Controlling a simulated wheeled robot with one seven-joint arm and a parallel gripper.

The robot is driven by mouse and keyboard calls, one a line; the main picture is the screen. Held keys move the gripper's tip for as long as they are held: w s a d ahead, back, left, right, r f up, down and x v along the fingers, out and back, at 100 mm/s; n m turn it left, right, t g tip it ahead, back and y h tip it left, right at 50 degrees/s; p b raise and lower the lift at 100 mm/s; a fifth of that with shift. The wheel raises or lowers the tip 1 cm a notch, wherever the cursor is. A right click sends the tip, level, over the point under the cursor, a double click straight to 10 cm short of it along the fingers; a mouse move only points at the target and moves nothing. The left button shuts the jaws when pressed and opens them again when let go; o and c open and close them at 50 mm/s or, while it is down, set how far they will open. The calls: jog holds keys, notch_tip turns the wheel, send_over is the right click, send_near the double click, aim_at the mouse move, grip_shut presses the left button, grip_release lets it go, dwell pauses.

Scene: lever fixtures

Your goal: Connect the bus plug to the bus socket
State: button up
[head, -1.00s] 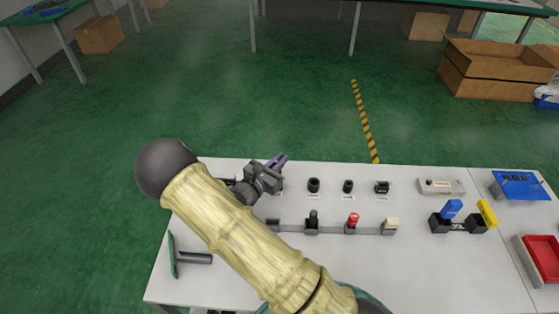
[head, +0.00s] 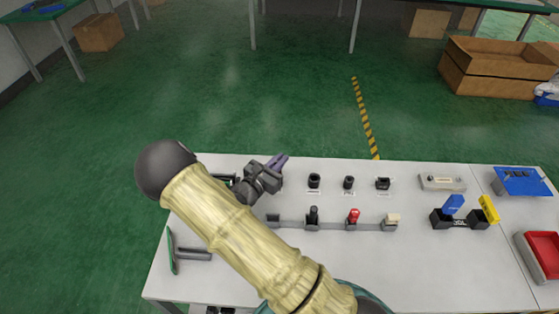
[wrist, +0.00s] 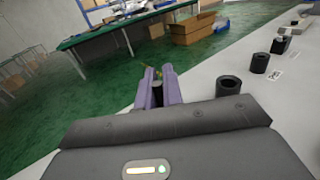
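My gripper (head: 281,160) is above the back left part of the white table, its purple fingers pointing away from me. In the wrist view the fingers (wrist: 159,88) are close together around a dark cylindrical piece, which looks like the bus plug (wrist: 157,95); its far end is hard to make out. Black sockets stand in a row to the right of my gripper: a round one (head: 314,181), another round one (head: 348,183) and a squarer one (head: 383,184). I cannot read their labels, so I cannot tell which is the bus socket. My gripper hides the row's left end.
A grey rail carries an empty-looking dark holder (head: 273,220), a black piece (head: 314,215), a red-topped piece (head: 353,216) and a beige-topped piece (head: 392,219). A blue and yellow fixture (head: 459,218) stands right. A green-edged T-shaped thing (head: 173,251) lies front left.

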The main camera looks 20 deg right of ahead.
jog(key=o, duration=0.5)
jog(key=shift+c, duration=0.2)
jog(key=b+v, duration=0.1)
jog(key=v, duration=1.6)
jog(key=shift+s+a+b, duration=0.15)
jog(key=shift+a+b, duration=0.1)
jog(key=shift+b, duration=0.1)
jog(key=shift+d+r, duration=0.1)
